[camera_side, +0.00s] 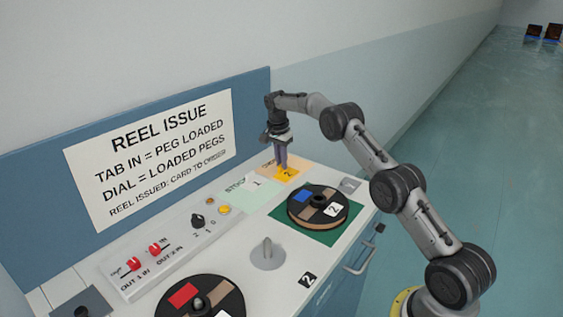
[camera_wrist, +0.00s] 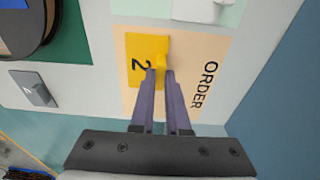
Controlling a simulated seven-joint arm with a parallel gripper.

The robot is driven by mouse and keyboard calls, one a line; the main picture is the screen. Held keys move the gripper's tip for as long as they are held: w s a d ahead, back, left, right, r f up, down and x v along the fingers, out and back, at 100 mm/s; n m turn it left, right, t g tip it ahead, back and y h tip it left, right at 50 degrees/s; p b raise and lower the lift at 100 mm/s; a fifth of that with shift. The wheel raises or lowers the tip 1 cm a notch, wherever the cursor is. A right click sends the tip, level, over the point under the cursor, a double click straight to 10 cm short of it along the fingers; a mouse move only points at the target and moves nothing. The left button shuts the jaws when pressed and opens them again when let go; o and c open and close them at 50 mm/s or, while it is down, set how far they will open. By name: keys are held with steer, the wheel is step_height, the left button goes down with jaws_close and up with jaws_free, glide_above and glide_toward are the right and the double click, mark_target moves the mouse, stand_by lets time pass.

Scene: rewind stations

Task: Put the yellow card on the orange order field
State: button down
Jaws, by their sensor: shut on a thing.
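The yellow card (camera_wrist: 142,48), marked 2, lies over the pale orange order field (camera_wrist: 212,55) in the wrist view, within its borders. In the side view the card (camera_side: 286,174) shows under my fingers, on the orange field (camera_side: 297,166). My gripper (camera_wrist: 160,72) is shut on a small raised yellow tab of the card. In the side view my gripper (camera_side: 281,168) points down over the field. The card looks flat on the field or just above it; I cannot tell which.
A pale green stock field with a white card (camera_side: 258,184) lies left of the order field. A black reel (camera_side: 318,208) sits on a green square (camera_side: 330,238). A grey knob (camera_side: 267,254), another reel (camera_side: 200,300) and a switch panel (camera_side: 165,250) stand nearer. A blue back panel (camera_side: 255,100) rises behind.

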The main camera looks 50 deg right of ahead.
mark_target(279, 166)
steer(key=shift+f, duration=0.15)
steer(key=c, duration=0.9)
jaws_free()
steer(key=shift+a+r, duration=0.25)
steer(key=shift+r, duration=1.8)
steer(key=shift+a+r, duration=0.25)
steer(key=shift+r, duration=1.75)
steer(key=shift+a+r, duration=0.25)
steer(key=shift+r, duration=1.8)
